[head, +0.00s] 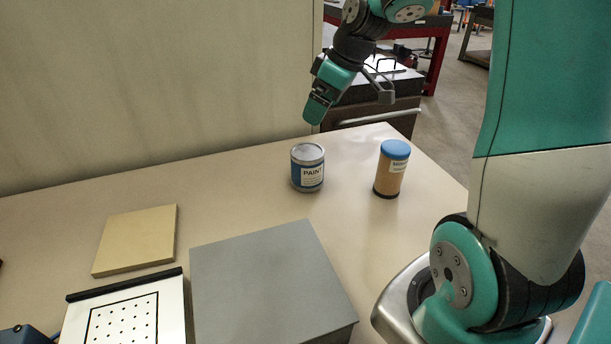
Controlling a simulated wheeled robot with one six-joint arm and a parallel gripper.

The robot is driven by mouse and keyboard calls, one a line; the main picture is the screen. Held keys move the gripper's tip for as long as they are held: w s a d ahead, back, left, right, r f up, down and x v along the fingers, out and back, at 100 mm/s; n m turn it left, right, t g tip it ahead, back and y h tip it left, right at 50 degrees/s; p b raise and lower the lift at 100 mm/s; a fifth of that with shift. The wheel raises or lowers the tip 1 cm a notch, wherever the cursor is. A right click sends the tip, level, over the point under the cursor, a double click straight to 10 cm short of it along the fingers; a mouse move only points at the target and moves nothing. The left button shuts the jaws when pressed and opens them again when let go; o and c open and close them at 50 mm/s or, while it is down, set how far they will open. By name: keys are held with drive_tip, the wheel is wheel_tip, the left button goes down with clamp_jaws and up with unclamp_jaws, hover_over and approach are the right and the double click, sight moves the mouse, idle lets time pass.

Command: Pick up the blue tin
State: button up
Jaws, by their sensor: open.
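The blue tin (307,174) is a short metal can with a blue and white band reading "PAINT" and a grey top. It stands upright on the table in the head view, right of centre. My gripper (381,84) is open, above and beyond the tin and to its right in the picture, apart from it. It is small and partly lost against the dark background, so its fingers are hard to make out. Nothing shows between them.
A tan canister with a blue lid (391,171) stands right of the tin. A grey block (268,280), a tan board (137,240) and a white dotted plate (124,316) lie nearer. The table (240,190) left of the tin is clear. A pale wall (150,80) rises behind.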

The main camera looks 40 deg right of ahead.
sight(308, 150)
drive_tip(key=w+f, duration=0.1)
drive_tip(key=f, duration=0.3)
drive_tip(key=w+d+f+p, duration=0.1)
drive_tip(key=w+f, duration=0.1)
drive_tip(key=f, duration=0.1)
drive_tip(key=w+f+p, duration=0.1)
drive_tip(key=f, duration=0.3)
drive_tip(key=shift+w+d+f, duration=0.2)
drive_tip(key=shift+w+f, duration=0.1)
drive_tip(key=shift+f, duration=0.05)
drive_tip(key=shift+p+x, duration=1.1)
drive_tip(key=shift+x, duration=1.85)
drive_tip(key=shift+c, duration=0.5)
drive_tip(key=shift+w+r, duration=0.1)
drive_tip(key=c, duration=0.9)
drive_tip(key=shift+r, duration=0.1)
